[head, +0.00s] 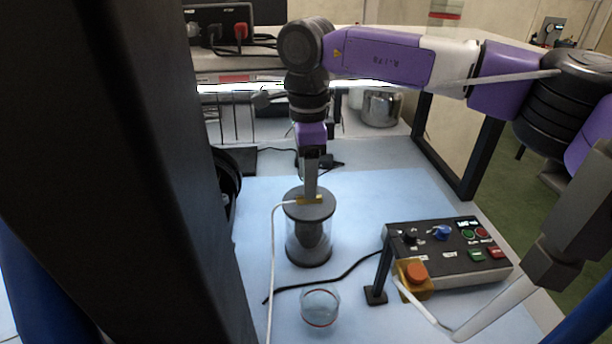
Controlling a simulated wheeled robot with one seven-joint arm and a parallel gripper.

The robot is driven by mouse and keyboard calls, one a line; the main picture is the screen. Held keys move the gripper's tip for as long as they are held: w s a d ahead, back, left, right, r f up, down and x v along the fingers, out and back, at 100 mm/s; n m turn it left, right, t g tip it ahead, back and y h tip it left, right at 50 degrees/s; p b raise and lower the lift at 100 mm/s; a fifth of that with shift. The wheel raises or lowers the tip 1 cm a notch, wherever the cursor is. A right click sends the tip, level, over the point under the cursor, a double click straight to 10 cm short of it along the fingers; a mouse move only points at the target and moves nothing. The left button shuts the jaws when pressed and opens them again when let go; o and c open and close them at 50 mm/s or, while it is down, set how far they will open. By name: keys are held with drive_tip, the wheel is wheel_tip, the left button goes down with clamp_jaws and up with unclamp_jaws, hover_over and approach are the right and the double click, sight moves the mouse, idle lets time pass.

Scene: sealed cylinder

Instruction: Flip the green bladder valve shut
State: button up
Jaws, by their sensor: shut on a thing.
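A clear cylinder (294,243) with a dark grey lid and a dark inner body stands upright on the blue mat. The fingers hide part of the fitting. I cannot make out a green valve on the cylinder; it may be hidden or too small to tell.
A grey control box (440,268) with knobs and buttons, and an orange button on a yellow base (413,275), stand to the right. A small glass dish (320,308) is in front of the cylinder. A black cable (345,277) crosses the blue mat (370,195).

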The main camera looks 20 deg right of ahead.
drive_tip(key=shift+d+r+m, duration=0.1)
drive_tip(key=shift+m, duration=0.2)
drive_tip(key=o, duration=1.4)
wheel_tip(320, 180, up, 8)
drive_tip(key=shift+f+b, duration=0.15)
drive_tip(key=shift+b, duration=0.3)
